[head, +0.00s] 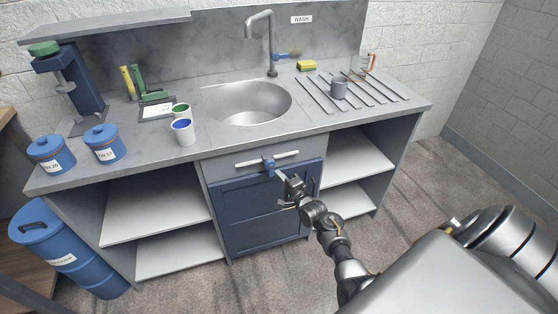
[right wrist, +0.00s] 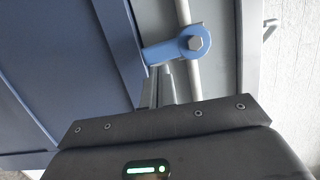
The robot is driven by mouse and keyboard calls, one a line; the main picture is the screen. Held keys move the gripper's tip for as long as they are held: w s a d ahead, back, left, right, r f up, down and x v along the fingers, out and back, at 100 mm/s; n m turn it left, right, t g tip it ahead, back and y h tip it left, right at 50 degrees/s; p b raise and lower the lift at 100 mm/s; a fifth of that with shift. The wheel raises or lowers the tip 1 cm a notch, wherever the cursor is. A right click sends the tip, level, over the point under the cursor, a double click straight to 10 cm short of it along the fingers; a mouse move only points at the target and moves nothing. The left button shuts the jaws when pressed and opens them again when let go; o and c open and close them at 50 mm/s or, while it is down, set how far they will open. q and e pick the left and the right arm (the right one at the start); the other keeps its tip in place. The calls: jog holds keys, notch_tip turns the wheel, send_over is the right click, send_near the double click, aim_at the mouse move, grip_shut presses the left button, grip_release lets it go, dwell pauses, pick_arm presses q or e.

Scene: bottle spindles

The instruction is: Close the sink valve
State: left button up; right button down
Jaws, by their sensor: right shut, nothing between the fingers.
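The sink valve is a blue lever (head: 269,166) on a pale horizontal pipe (head: 245,162) at the front of the sink cabinet. In the right wrist view the lever (right wrist: 178,47) has a round hub with a hex bolt, and its arm lies across the pipe (right wrist: 187,85). My right gripper (head: 282,175) is shut and empty, just below and right of the lever. In the right wrist view its fingertips (right wrist: 159,72) are beside the lever's arm; whether they touch it I cannot tell. My left gripper is not in view.
Blue cabinet doors (head: 262,213) stand behind the right gripper, with open shelves on both sides. The counter above holds the sink basin (head: 250,103), a tap (head: 271,45) with a blue handle, cups and blue canisters (head: 104,143). The floor in front is clear.

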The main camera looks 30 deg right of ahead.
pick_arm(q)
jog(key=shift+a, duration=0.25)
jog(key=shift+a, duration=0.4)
pick_arm(e)
jog(key=s+d, duration=0.3)
jog(key=s, duration=0.8)
jog(key=shift+d, duration=0.35)
